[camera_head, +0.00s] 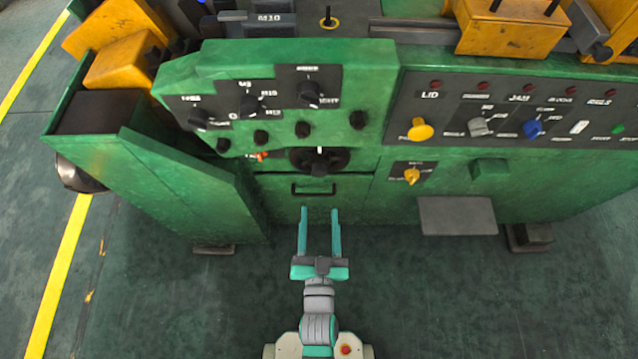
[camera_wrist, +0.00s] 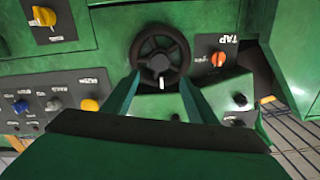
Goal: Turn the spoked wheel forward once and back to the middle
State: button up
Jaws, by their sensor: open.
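The black spoked wheel (camera_head: 319,161) is mounted on the green front of the machine, above a drawer-like panel with a black handle (camera_head: 317,189). In the wrist view, which is turned upside down, the wheel (camera_wrist: 160,61) shows its round rim and hub. A short white mark (camera_wrist: 162,83) stands by the hub, in line with the middle. My gripper (camera_head: 320,211) is open and empty, its two teal fingers pointing at the machine below the wheel in the head view. In the wrist view the fingers flank the wheel's near part; I cannot tell whether they touch it.
Black knobs (camera_head: 304,130) sit on the slanted panel just above the wheel. An orange knob (camera_wrist: 218,59) is beside it, and a yellow switch (camera_head: 411,175) is to the right. A green chute (camera_head: 180,170) juts out at left. The floor before the machine is clear.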

aim_at(320, 174)
jog(key=w, duration=1)
jog(key=shift+w+a, duration=0.2)
jog(key=shift+w, duration=0.4)
jog(key=shift+w+d, duration=0.15)
jog(key=shift+d, duration=0.2)
jog(key=shift+a, duration=0.1)
grip_shut()
